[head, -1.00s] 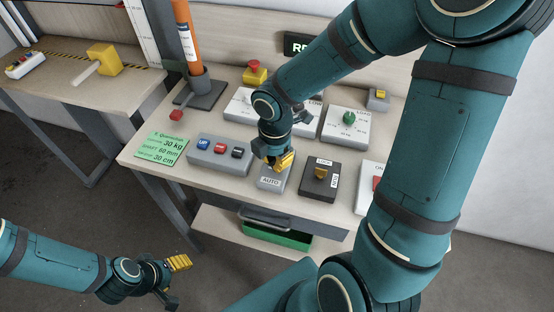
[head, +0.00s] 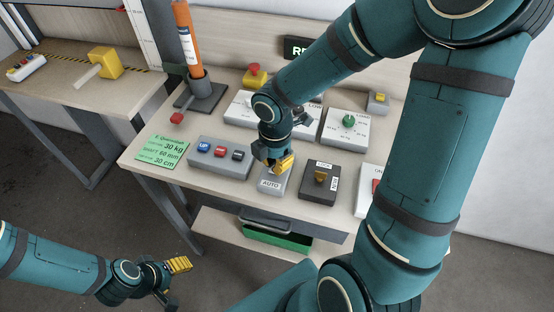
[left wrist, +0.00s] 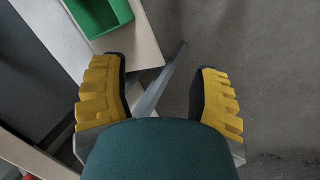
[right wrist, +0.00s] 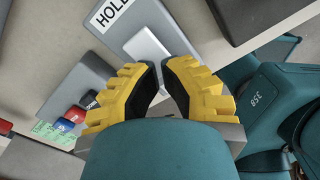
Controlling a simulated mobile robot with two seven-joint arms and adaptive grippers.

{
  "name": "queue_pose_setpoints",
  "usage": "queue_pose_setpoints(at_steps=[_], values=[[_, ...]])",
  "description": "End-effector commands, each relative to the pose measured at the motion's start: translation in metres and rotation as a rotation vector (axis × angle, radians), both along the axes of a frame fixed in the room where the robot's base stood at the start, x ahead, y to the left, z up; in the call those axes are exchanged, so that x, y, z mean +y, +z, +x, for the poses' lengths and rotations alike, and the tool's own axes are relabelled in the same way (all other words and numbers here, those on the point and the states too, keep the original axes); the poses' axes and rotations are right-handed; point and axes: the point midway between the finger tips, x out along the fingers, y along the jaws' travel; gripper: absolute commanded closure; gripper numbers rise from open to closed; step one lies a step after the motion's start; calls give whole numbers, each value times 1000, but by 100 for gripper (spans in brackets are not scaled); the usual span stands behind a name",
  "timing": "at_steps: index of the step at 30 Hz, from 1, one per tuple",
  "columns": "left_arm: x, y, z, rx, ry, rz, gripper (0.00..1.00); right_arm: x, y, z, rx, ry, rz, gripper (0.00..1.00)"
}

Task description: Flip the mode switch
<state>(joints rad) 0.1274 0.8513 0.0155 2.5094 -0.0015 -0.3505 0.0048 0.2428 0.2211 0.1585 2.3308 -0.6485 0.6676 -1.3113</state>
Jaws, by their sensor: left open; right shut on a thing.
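The mode switch is a grey box (head: 264,191) with an AUTO label on its near end. In the right wrist view its light plate (right wrist: 148,43) shows, beside a label that seems to read HOLD. My right gripper (head: 283,164) is over this box with its yellow fingertips down at the plate. In the right wrist view the fingers (right wrist: 162,80) are nearly together, shut on the switch's lever, which they hide. My left gripper (head: 178,278) is open and empty, low at the left, away from the table; its spread fingers also show in the left wrist view (left wrist: 160,95).
A three-button box (head: 219,163) stands left of the switch, and a dark box with an orange knob (head: 318,193) stands close on its right. Behind are dial boxes (head: 347,128) and a red stop button (head: 253,73). A green bin (head: 277,238) sits below the table.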

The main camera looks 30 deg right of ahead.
Motion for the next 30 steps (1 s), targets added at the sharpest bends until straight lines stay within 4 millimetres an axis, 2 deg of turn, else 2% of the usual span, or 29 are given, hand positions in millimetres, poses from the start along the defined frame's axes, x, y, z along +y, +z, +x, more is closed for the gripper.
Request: queue_pose_setpoints(at_steps=[1,21,30], values=[[0,8,-1,1,0,0,38,0,8,0,-1,0,0,100],[2,53,12,-27,23,6,38,0,55,0,-1,0,0,100],[3,56,14,-31,27,7,38,0,58,0,-1,0,0,100]])
